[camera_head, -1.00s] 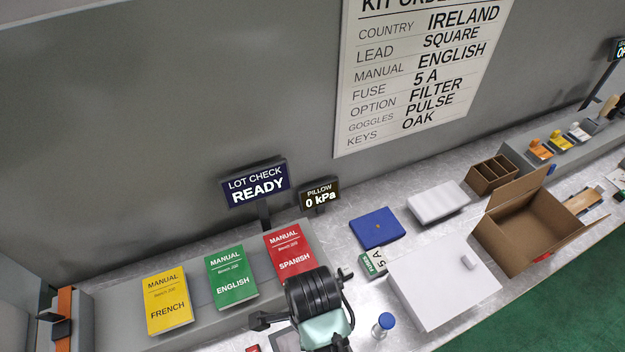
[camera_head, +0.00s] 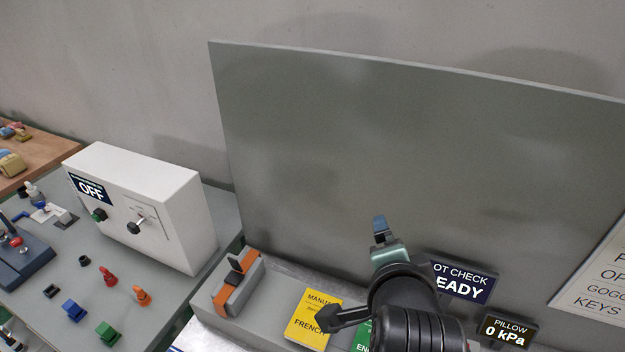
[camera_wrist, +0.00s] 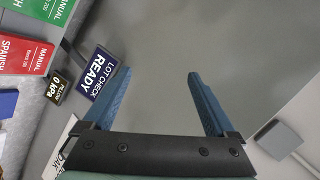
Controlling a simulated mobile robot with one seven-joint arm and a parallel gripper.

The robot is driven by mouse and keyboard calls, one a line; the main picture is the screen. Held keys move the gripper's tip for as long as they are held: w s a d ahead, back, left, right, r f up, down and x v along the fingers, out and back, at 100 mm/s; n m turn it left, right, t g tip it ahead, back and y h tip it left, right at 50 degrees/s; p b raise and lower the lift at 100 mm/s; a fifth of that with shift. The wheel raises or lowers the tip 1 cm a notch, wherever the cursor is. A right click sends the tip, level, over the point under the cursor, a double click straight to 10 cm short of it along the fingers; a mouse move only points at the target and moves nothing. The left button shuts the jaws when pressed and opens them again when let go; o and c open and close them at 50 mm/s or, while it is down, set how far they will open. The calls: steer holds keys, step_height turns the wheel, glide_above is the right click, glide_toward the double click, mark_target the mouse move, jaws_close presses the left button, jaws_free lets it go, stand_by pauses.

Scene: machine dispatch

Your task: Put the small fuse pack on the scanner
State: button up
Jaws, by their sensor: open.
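The small fuse pack shows in neither current view. The lot check display (camera_head: 462,280) reads READY and stands behind the counter; it also shows in the wrist view (camera_wrist: 100,73). I cannot make out which surface is the scanner. My gripper (camera_head: 380,232) is raised in front of the grey back panel, above the manuals. In the wrist view my gripper (camera_wrist: 158,80) has its two blue fingers spread wide, with nothing between them.
The yellow French manual (camera_head: 312,318) lies on the grey ledge beside an orange and grey holder (camera_head: 238,285). A white control box (camera_head: 145,205) reading OFF stands at left, with several coloured plugs near it. The pillow display (camera_head: 507,331) reads 0 kPa.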

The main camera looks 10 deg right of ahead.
steer(key=w+a+r+n+t, duration=0.1)
steer(key=a+r+n+t, duration=0.2)
steer(key=r, duration=0.6)
steer(key=a+r+n+t, duration=0.3)
steer(key=r, duration=0.5)
steer(key=w+a+r+n+t, duration=0.1)
steer(key=a+r+n+t, duration=0.25)
steer(key=r, duration=0.55)
steer(key=s+a+r+n+t+y, duration=0.1)
steer(key=s+a+r+n+t, duration=0.2)
steer(key=s+r, duration=0.2)
steer(key=s+a+r+n+t+y, duration=0.2)
steer(key=s+a+r+n+t, duration=0.1)
steer(key=r, duration=0.7)
steer(key=shift+s+a+n+t, duration=0.35)
steer(key=shift+s+n+t, duration=0.15)
steer(key=shift+s, duration=0.6)
steer(key=shift+r, duration=0.1)
